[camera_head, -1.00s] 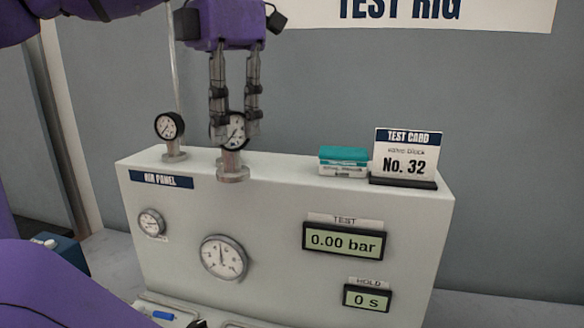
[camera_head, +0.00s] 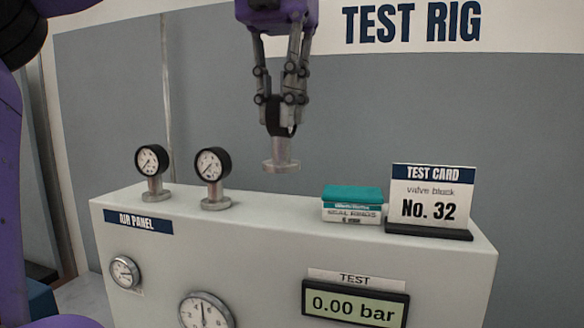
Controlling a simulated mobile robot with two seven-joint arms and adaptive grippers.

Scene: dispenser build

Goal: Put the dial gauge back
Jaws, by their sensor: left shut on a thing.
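My left gripper (camera_head: 279,101) points down at the upper middle and is shut on a dial gauge (camera_head: 281,150). The gauge has a black round head, seen nearly edge-on and partly hidden by the fingers, with a metal stem and round flange below. It hangs upright, its flange clear of the panel's top in the picture. Two more dial gauges, one at the left (camera_head: 151,160) and one nearer the middle (camera_head: 212,164), stand upright on top of the pale air panel (camera_head: 250,245), white faces towards me. My right gripper is not in view.
A teal-and-white box (camera_head: 352,204) labelled for seal rings and a test card stand (camera_head: 429,200) reading No. 32 sit on the panel's top at the right. The top between the middle gauge and the box is clear. The panel front carries round gauges and a display (camera_head: 355,304).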

